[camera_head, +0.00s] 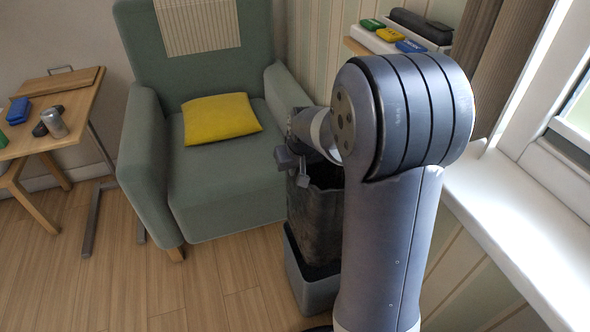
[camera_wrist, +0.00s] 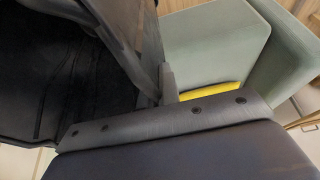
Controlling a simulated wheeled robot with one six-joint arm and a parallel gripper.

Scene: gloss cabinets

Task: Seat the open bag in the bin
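The bag (camera_head: 316,218) is dark, nearly black, and stands upright with its mouth open. It is in and above the grey bin (camera_head: 318,291) on the floor; its lower end is inside the bin's rim. How deep it reaches is hidden. My gripper (camera_head: 296,170) is at the bag's upper rim, with its fingers closed on the edge. In the wrist view the bag's dark inside (camera_wrist: 60,75) fills the left, and a finger of my gripper (camera_wrist: 166,85) meets the rim. My arm hides the right side of bag and bin.
A green armchair (camera_head: 220,180) with a yellow cushion (camera_head: 220,118) stands just left of the bin. A small wooden table (camera_head: 75,115) is at far left. A white window sill (camera_head: 520,240) is at right. A shelf with small boxes (camera_head: 385,38) is behind. Floor at lower left is clear.

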